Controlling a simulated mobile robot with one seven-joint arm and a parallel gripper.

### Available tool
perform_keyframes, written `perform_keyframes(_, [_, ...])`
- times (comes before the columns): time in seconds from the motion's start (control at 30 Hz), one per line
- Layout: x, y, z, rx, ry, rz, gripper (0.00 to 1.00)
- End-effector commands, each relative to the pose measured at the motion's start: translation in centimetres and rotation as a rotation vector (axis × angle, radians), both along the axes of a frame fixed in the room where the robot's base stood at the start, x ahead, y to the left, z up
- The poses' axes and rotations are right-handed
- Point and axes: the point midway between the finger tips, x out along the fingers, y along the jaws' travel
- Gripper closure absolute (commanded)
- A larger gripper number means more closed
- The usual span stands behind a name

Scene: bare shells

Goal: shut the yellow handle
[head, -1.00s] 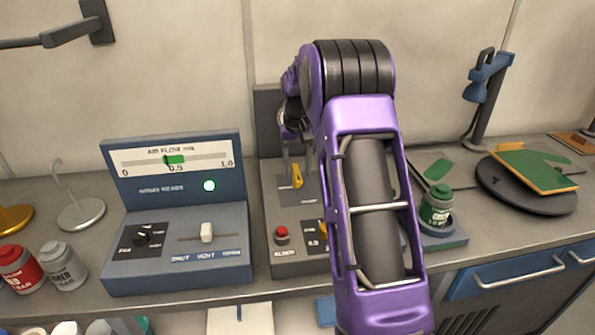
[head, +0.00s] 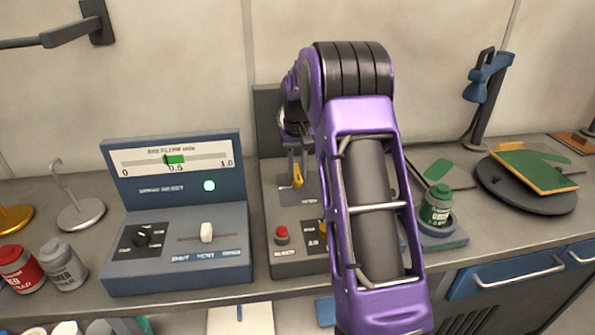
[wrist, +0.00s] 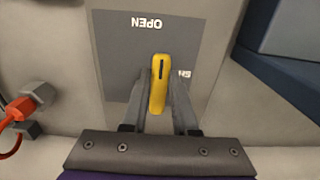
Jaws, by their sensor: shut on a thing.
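The yellow handle (head: 297,179) stands on a dark label plate on the grey panel, left of my purple arm in the head view. In the wrist view the yellow handle (wrist: 159,85) lies lengthwise, with a dark slot near its far end. The label plate (wrist: 115,50) reads "OPEN" beyond the handle, upside down, and a partly hidden word beginning "SH" is at its right. My gripper (wrist: 158,98) has one finger on each side of the handle and is shut on it. The fingers also show at the handle in the head view (head: 297,165).
A red button (head: 281,234) sits on the same panel, nearer the front. A blue air-flow console (head: 180,270) stands close on the left. A green jar (head: 436,206) stands to the right, beyond my arm. My forearm hides part of the panel.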

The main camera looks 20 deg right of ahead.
Motion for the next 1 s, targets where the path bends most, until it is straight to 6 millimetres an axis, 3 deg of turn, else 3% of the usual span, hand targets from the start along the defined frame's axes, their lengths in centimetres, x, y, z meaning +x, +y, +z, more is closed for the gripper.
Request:
perform_keyframes(0.37, [0.1,0.2,0.1,0.0,0.0,-0.118,1.0])
perform_keyframes(1.0, [0.6,1.0,0.0,-0.001,-0.001,-0.696,1.0])
